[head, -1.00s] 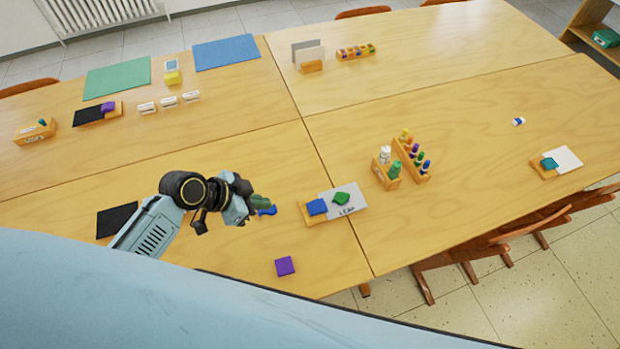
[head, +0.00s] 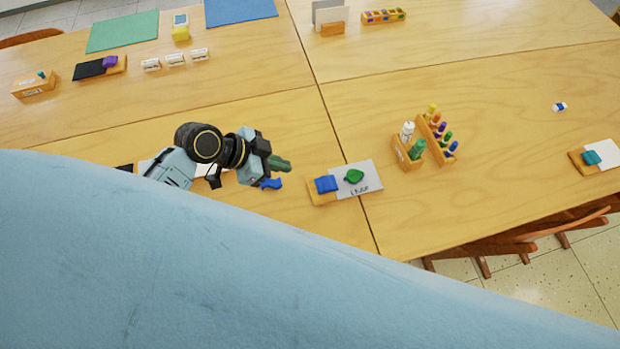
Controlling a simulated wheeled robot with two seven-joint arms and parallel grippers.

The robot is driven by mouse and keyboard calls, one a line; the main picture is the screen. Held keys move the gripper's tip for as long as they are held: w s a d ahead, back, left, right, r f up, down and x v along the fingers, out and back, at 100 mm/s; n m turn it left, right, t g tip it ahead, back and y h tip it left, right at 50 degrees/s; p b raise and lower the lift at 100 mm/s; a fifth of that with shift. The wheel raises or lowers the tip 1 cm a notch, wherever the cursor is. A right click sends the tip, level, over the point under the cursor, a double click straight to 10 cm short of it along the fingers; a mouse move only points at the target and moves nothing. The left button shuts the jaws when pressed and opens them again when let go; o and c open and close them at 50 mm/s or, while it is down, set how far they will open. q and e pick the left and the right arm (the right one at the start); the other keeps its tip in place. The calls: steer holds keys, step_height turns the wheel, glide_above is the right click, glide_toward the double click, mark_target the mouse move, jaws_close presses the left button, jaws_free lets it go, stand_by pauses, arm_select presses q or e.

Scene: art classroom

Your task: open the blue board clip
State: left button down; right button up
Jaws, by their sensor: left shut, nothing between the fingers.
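The blue board clip (head: 327,184) sits at the left end of a wooden board, over the left edge of a grey card (head: 368,187) with a green leaf shape (head: 354,176) and lettering. The clip looks closed, but fine detail is too small to tell. My left gripper (head: 283,164) is shut and empty, to the left of the clip and a little farther back, apart from it. A small blue object (head: 271,184) shows just below the left gripper, partly hidden by it. My right gripper is not in view.
Right of the card stand a wooden holder with bottles (head: 407,150) and a rack of coloured markers (head: 438,135). A teal clip (head: 591,157) on another board lies far right. Table behind the card is clear.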

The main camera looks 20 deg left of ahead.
arm_select(q)
glide_above(321, 183)
steer(key=s+a, duration=0.2)
steer(key=a, duration=0.1)
steer(key=f, duration=0.6)
steer(key=shift+d+f+b, duration=0.2)
steer(key=shift+f+b, duration=0.15)
steer(key=shift+b, duration=0.05)
step_height(321, 183, down, 4)
steer(key=shift+w+d+r, duration=0.1)
steer(key=shift+r, duration=0.15)
steer(key=shift+f, duration=0.4)
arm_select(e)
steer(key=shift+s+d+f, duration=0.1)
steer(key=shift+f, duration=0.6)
arm_select(q)
steer(key=shift+b, duration=0.3)
